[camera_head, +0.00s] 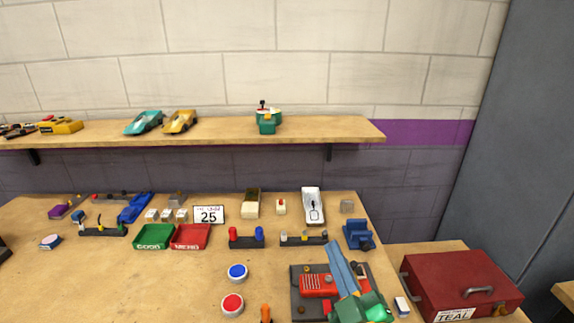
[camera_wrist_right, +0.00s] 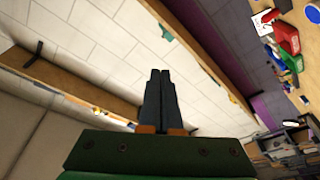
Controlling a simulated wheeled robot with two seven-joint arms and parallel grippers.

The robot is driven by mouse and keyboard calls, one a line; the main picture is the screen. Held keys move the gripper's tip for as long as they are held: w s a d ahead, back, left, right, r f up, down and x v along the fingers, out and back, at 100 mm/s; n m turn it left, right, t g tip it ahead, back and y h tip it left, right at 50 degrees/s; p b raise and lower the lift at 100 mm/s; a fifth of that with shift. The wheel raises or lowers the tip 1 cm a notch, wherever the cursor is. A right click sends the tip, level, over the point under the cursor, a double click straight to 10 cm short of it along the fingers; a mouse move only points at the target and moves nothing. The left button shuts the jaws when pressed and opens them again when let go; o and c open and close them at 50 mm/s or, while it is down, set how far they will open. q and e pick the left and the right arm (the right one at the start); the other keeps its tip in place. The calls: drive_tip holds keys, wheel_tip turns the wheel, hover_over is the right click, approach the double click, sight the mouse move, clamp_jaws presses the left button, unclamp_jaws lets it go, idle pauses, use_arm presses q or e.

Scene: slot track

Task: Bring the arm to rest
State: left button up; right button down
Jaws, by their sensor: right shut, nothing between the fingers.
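My right arm comes in at the bottom of the head view, with a green hand body and blue-grey fingers. My right gripper (camera_head: 334,250) is shut and empty, its fingers together and pointing away toward the back of the bench. It passes in front of a dark board with a red unit (camera_head: 318,285) and hides part of it. In the right wrist view the shut fingers (camera_wrist_right: 160,74) stand side by side with nothing between them. My left gripper is not in view.
The wooden bench (camera_head: 130,290) holds a green tray (camera_head: 154,236), a red tray (camera_head: 190,236), a blue button (camera_head: 237,272) and a red button (camera_head: 232,304). A red toolbox (camera_head: 462,284) stands right. A shelf (camera_head: 220,129) with model cars runs above. The bench's front left is clear.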

drive_tip(key=s+d+f+m+g+h, duration=0.25)
drive_tip(key=s+d+f+g, duration=0.2)
drive_tip(key=f, duration=0.45)
drive_tip(key=s+d+f+m+g+h, duration=0.25)
drive_tip(key=f+m+g, duration=0.2)
drive_tip(key=f, duration=0.45)
drive_tip(key=s+d+f+m+g+y, duration=0.1)
drive_tip(key=s+f+g, duration=0.7)
drive_tip(key=s, duration=0.6)
drive_tip(key=s+f, duration=0.3)
drive_tip(key=f, duration=1.6)
drive_tip(key=s+d+f+g, duration=0.1)
drive_tip(key=s+d+f, duration=0.1)
drive_tip(key=s+f, duration=0.6)
drive_tip(key=s, duration=0.3)
drive_tip(key=shift+s+d+g, duration=0.15)
drive_tip(key=shift+d+g, duration=0.05)
drive_tip(key=shift+g, duration=0.2)
drive_tip(key=shift+f, duration=0.1)
